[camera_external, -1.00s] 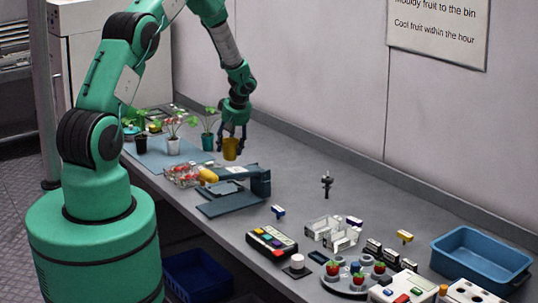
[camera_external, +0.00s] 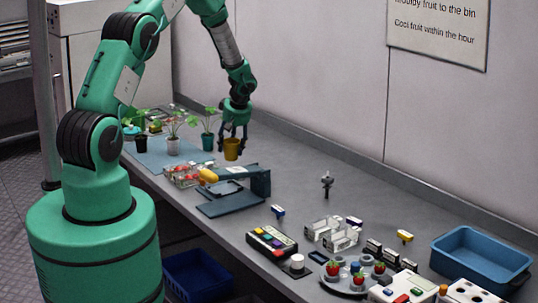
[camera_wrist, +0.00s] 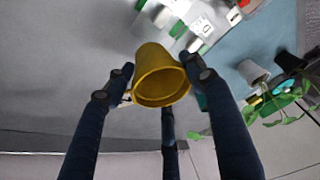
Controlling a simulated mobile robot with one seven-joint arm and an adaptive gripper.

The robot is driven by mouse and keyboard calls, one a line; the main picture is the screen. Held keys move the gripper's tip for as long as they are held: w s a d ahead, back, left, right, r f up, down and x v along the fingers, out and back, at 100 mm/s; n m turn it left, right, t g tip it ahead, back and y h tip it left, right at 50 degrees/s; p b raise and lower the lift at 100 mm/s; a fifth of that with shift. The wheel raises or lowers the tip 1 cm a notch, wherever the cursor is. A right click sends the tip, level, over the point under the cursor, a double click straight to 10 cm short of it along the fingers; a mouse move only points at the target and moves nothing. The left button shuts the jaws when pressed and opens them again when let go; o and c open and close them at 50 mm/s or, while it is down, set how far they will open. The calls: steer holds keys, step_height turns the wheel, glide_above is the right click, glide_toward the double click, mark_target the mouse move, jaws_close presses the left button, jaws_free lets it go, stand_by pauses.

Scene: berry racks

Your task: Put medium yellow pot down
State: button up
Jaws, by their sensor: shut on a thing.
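The yellow pot (camera_external: 232,149) is between the fingers of my gripper (camera_external: 233,136), near the back of the grey bench. In the wrist view the yellow pot (camera_wrist: 160,77) is tilted in the picture, with its open rim facing the camera, and it looks empty. The dark fingers of my gripper (camera_wrist: 160,85) press on it from both sides. From these views I cannot tell whether its base touches the bench.
Potted plants stand on a blue mat (camera_external: 158,157) to the left, the closest in a teal pot (camera_external: 207,142). A dark blue scale-like device (camera_external: 261,182) stands in front of the pot. Bare bench (camera_external: 300,178) lies to the right. A blue bin (camera_external: 455,262) is far right.

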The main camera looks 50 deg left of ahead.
steer(key=w+d+r+m+t+h+b, duration=0.1)
steer(key=w+d+r+m+t+b, duration=0.2)
steer(key=w+d, duration=1.1)
step_height(320, 180, up, 2)
steer(key=d+m, duration=0.1)
steer(key=m, duration=0.4)
steer(key=shift+d+m+h+b, duration=0.3)
steer(key=shift+m+h, duration=0.1)
step_height(320, 180, down, 6)
steer(key=shift+f, duration=0.15)
steer(key=shift+f, duration=1.75)
steer(key=shift+f, duration=0.15)
steer(key=o, duration=0.9)
